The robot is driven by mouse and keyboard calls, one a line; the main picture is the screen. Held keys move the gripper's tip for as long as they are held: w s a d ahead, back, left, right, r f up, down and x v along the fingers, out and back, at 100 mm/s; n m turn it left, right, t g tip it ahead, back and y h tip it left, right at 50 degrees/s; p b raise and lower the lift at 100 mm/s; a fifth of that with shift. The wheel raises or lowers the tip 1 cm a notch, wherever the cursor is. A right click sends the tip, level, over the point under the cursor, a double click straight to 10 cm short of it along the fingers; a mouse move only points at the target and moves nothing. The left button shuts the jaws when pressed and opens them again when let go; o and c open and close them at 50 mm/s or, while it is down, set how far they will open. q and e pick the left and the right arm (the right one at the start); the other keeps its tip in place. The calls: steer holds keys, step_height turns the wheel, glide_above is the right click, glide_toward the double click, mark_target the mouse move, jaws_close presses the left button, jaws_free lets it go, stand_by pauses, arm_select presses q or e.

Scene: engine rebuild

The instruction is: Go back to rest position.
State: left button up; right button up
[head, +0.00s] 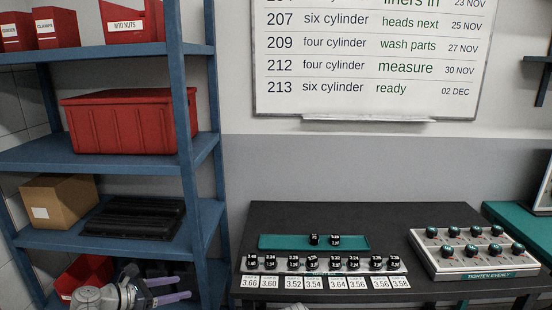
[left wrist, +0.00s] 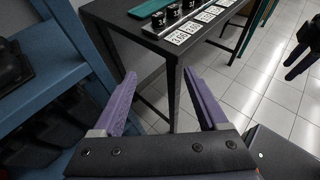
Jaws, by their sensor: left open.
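My left gripper (head: 184,288) shows at the bottom left of the head view, low in front of the blue shelf. Its two purple fingers are apart with nothing between them. In the left wrist view the same open gripper (left wrist: 160,74) points toward the dark table's side and leg, touching nothing that I can see. A dark part with purple pieces, which looks like my right gripper (left wrist: 300,62), shows small at the right edge of the left wrist view. Its jaws are too unclear to read.
The blue shelf (head: 205,145) stands left, holding red bins (head: 125,122) and a cardboard box (head: 58,198). The dark table (head: 300,215) bears a teal tray (head: 280,242), a row of black parts with number cards and a tray (head: 480,262) of round parts. Tiled floor (left wrist: 260,90) is free.

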arm_select(q)
steer(key=s+d+f+m+g+y+p, duration=0.1)
steer(key=s+d+f+m+g+p, duration=0.2)
steer(key=d+m, duration=0.4)
steer(key=s+d+f+m+g+y, duration=0.2)
steer(key=s+d+f+m+g, duration=0.15)
steer(key=d+m, duration=0.35)
steer(key=s+d+m+g+y+p, duration=0.3)
steer(key=s+d+m+y, duration=0.4)
steer(key=m, duration=0.9)
steer(key=s+y, duration=0.1)
steer(key=s, duration=0.2)
steer(key=shift+s+p, duration=0.4)
arm_select(e)
step_height(320, 180, up, 7)
steer(key=shift+s+a+f, duration=0.15)
steer(key=shift+s+a, duration=0.15)
steer(key=shift+a, duration=0.05)
